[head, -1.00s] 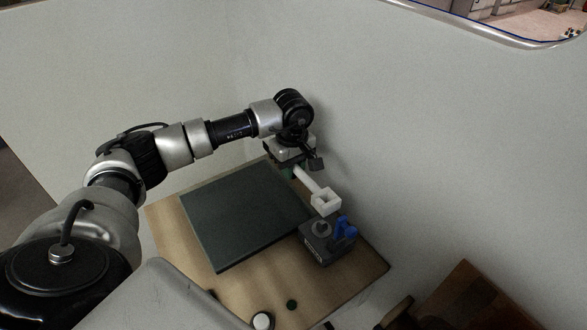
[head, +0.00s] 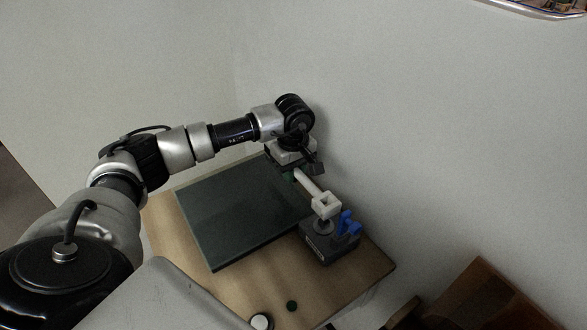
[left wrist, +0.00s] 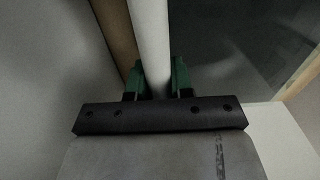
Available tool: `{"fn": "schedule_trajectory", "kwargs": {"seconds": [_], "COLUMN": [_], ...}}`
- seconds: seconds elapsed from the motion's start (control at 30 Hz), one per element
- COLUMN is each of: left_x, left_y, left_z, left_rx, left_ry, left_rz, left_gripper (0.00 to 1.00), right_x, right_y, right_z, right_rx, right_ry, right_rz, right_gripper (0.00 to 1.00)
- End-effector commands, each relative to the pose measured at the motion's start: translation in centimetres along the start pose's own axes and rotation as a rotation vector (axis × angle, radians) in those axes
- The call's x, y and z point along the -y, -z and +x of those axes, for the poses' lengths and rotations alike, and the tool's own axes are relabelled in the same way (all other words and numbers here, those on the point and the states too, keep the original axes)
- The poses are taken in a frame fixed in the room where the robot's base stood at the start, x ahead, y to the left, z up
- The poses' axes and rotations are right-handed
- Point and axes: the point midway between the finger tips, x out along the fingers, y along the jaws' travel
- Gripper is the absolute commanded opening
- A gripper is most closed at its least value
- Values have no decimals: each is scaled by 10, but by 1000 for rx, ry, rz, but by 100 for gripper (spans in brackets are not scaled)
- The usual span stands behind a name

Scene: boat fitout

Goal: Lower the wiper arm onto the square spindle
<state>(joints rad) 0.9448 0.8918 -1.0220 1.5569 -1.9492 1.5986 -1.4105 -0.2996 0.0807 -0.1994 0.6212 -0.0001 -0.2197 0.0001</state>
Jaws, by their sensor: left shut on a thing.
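My left gripper (head: 292,175) is shut on the white wiper arm, and its green fingers grip the shaft in the left wrist view (left wrist: 155,80). The wiper arm (head: 309,185) has a square white head with a square hole at its free end. That head is above the dark grey spindle block (head: 318,248), over the grey spindle (head: 322,227), whose top it partly hides. I cannot tell whether the head touches the spindle. In the left wrist view the white shaft (left wrist: 150,40) runs up between the fingers. My right gripper is not in view.
A blue knob or clamp (head: 348,224) stands on the block, close to the right of the wiper head. A dark flat panel (head: 240,215) covers much of the wooden table (head: 365,275). A wall rises behind.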

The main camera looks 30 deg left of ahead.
Motion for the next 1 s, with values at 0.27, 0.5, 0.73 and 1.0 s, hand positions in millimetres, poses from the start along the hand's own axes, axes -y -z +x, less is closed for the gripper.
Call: {"fn": "schedule_trajectory", "kwargs": {"seconds": [0.27, 0.5, 0.73, 1.0], "left_x": [0, 0, 0, 0], "left_y": [0, 0, 0, 0], "left_z": [16, 28, 40, 53], "left_rx": [1, 0, 0, 0], "left_ry": [1, 0, -1, -1], "left_rz": [0, 0, 0, 0], "left_gripper": [0, 0, 0, 0], "right_x": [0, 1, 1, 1], "right_y": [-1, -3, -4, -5], "right_z": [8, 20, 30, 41], "right_rx": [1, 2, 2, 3], "right_ry": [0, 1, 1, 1], "right_rz": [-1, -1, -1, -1], "right_gripper": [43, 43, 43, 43]}}
